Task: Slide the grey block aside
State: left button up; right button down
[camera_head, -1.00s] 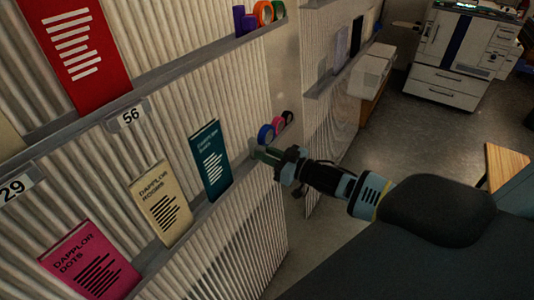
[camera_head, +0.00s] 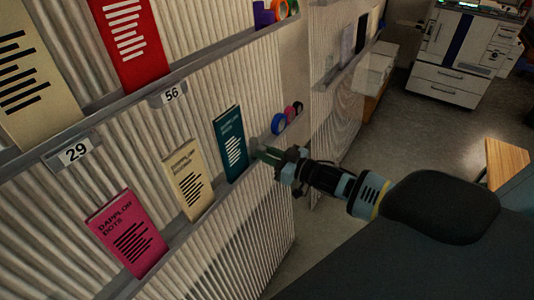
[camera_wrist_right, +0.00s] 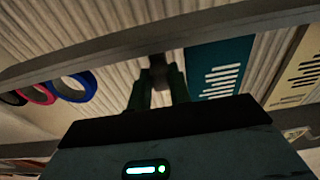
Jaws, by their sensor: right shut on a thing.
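My right gripper (camera_head: 264,154) is at the lower ledge, between the teal booklet (camera_head: 230,145) and the tape rolls. In the right wrist view its two fingers (camera_wrist_right: 158,88) are shut on a small dark grey block (camera_wrist_right: 158,70) just at the ledge. The block is mostly hidden by the fingers in the head view. In the wrist view the teal booklet (camera_wrist_right: 217,68) stands close to the right of the fingers. My left gripper is not in view.
The ledge (camera_head: 205,215) also carries a cream booklet (camera_head: 187,178) and a pink booklet (camera_head: 127,233). Blue, pink and black tape rolls (camera_head: 279,123) sit at its far end. Number plates 29 (camera_head: 74,152) and 56 (camera_head: 171,94) mark the upper ledge.

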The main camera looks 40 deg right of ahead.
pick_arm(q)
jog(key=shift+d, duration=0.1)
pick_arm(e)
jog(key=shift+d, duration=0.15)
jog(key=c, duration=1.3)
grip_release()
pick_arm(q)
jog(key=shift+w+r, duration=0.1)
pick_arm(e)
jog(key=shift+v, duration=3.9)
